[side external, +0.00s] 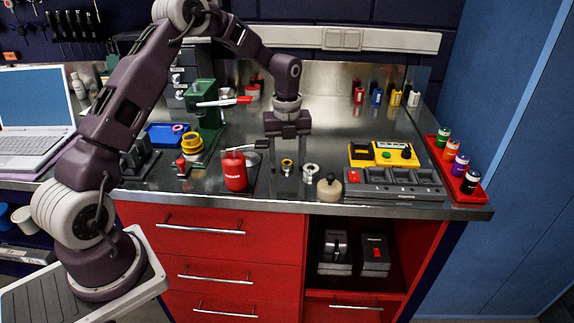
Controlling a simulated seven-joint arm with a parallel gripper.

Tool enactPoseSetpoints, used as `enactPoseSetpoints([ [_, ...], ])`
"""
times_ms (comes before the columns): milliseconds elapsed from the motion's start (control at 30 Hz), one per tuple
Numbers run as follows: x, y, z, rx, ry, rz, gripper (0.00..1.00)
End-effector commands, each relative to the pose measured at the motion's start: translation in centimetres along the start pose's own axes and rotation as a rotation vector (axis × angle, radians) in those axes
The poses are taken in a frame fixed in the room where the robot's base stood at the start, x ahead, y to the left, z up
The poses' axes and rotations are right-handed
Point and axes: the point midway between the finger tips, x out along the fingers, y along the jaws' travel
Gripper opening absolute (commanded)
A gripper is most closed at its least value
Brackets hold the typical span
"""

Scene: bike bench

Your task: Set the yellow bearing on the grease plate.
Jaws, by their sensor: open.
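A small yellow ring with a dark centre, which looks like the yellow bearing (287,161), is at the front middle of the steel bench. My gripper (287,150) points down above it, with its fingers apart and nothing visibly held. The view is too small to tell whether the fingers reach down beside the ring. A silver ring (310,168) is just right of it. I cannot clearly make out which surface is the grease plate; a dark flat patch lies around the red can (235,171) to the left.
A round beige pot (329,187) and a grey compartment tray (395,184) stand to the right, with a yellow box (383,154) behind. A green press (203,115) with a yellow part (192,143) stands left. A red tray (437,160) holds several bottles. The bench behind my gripper is mostly clear.

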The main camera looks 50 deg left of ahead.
Motion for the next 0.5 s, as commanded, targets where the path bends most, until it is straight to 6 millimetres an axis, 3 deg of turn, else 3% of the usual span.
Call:
enactPoseSetpoints([
  [167, 0.01, 0.00, 0.02, 0.000, -0.001, 0.000, 0.57],
  [433, -0.02, 0.01, 0.02, 0.000, -0.001, 0.000, 0.04],
  [500, -0.02, 0.01, 0.02, 0.000, -0.001, 0.000, 0.00],
])
